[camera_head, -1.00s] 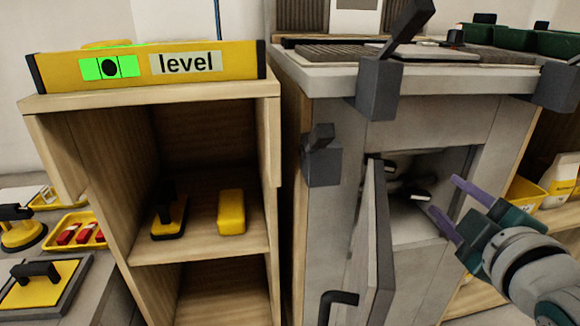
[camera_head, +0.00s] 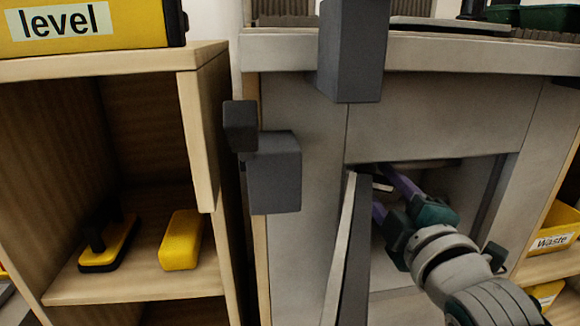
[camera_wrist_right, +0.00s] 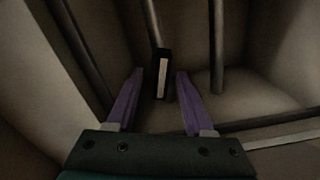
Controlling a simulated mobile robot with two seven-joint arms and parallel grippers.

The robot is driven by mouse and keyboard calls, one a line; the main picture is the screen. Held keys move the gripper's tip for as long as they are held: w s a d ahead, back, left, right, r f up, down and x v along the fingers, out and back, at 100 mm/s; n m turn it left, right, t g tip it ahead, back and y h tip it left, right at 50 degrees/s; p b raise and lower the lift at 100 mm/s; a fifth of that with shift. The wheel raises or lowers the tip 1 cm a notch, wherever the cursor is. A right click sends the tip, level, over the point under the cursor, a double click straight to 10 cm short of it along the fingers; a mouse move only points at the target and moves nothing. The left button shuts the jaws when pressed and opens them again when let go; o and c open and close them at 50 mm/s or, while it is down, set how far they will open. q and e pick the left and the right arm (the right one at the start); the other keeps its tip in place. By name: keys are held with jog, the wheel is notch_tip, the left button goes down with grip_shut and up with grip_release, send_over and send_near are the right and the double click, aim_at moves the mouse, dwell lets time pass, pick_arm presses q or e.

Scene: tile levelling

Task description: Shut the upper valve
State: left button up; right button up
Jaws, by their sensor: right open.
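A valve lever (camera_wrist_right: 162,76), dark with a pale strip along its face, shows in the right wrist view inside the cabinet. It appears between the two purple fingertips of my right gripper (camera_head: 385,190), which is open; contact is not clear. In the head view, a small pale end of a lever (camera_head: 383,186) shows by the fingers, just inside the opening. I cannot tell for certain whether it is the upper valve. The other valve is hidden in the head view. My left gripper is not in view.
The cabinet door (camera_head: 349,255) stands open left of my right gripper. Dark grey blocks (camera_head: 352,55) jut from the cabinet front. Pipes (camera_wrist_right: 217,45) run inside. A wooden shelf (camera_head: 130,288) at left holds a yellow block (camera_head: 181,240).

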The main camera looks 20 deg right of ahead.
jog(key=shift+w+d, duration=0.15)
jog(key=shift+w, duration=0.35)
jog(key=shift+s+f, duration=0.15)
jog(key=shift+s, duration=0.2)
jog(key=shift+s+a, duration=0.1)
jog(key=shift+a, duration=0.1)
jog(key=shift+c, duration=0.8)
grip_shut()
